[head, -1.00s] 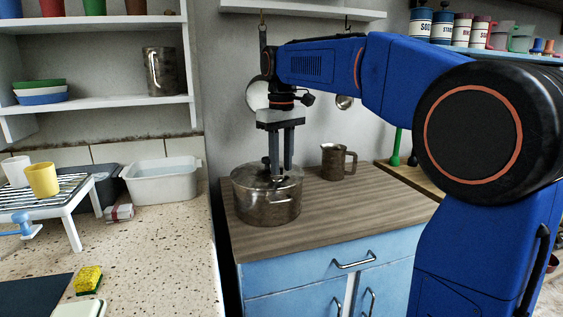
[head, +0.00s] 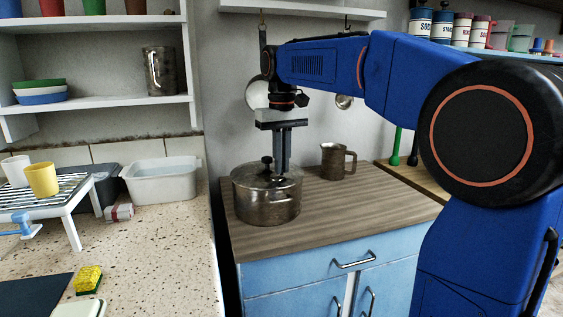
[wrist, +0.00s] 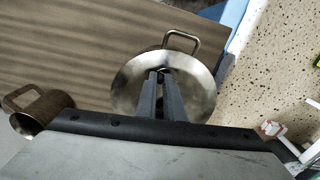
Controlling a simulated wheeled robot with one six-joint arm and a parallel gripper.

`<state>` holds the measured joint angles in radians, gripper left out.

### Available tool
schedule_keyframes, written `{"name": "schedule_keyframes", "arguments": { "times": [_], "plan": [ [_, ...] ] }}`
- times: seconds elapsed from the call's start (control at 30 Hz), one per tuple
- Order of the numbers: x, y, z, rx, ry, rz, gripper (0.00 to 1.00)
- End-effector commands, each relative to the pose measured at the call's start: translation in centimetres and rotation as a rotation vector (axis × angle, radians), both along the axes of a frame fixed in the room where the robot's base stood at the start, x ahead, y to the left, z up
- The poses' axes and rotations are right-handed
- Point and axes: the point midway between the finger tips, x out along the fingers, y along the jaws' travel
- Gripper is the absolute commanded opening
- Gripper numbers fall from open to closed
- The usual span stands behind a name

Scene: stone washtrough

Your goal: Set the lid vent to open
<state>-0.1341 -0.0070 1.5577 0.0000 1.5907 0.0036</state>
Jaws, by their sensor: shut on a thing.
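A steel pot (head: 266,210) with a shiny metal lid (head: 248,177) stands on the wooden top. A dark knob (head: 267,161) rises from the lid's middle. My gripper (head: 281,173) points straight down at the lid, right of the knob, with its fingers close together. In the wrist view, the fingertips of my gripper (wrist: 160,73) meet over the lid (wrist: 131,82) near its rim, on the side of a pot handle (wrist: 182,37). They are shut on the small dark lid vent (head: 280,179), which they mostly hide. I cannot tell its setting.
A metal jug (head: 333,161) stands behind and right of the pot; it also shows in the wrist view (wrist: 40,108). A white basin (head: 160,183) sits on the speckled counter to the left. Utensils hang on the wall behind my arm. The wooden top's front right is clear.

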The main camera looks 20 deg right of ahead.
Motion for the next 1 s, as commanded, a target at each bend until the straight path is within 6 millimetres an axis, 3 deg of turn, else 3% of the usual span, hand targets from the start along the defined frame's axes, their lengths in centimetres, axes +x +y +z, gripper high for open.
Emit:
{"name": "schedule_keyframes", "arguments": {
  "times": [0.6, 1.0],
  "plan": [
    [-1.2, 0.7, 0.0, 0.000, 0.000, -0.556, 0.00],
    [-1.5, 1.2, 0.0, 0.000, 0.001, -0.753, 0.00]
  ]
}}
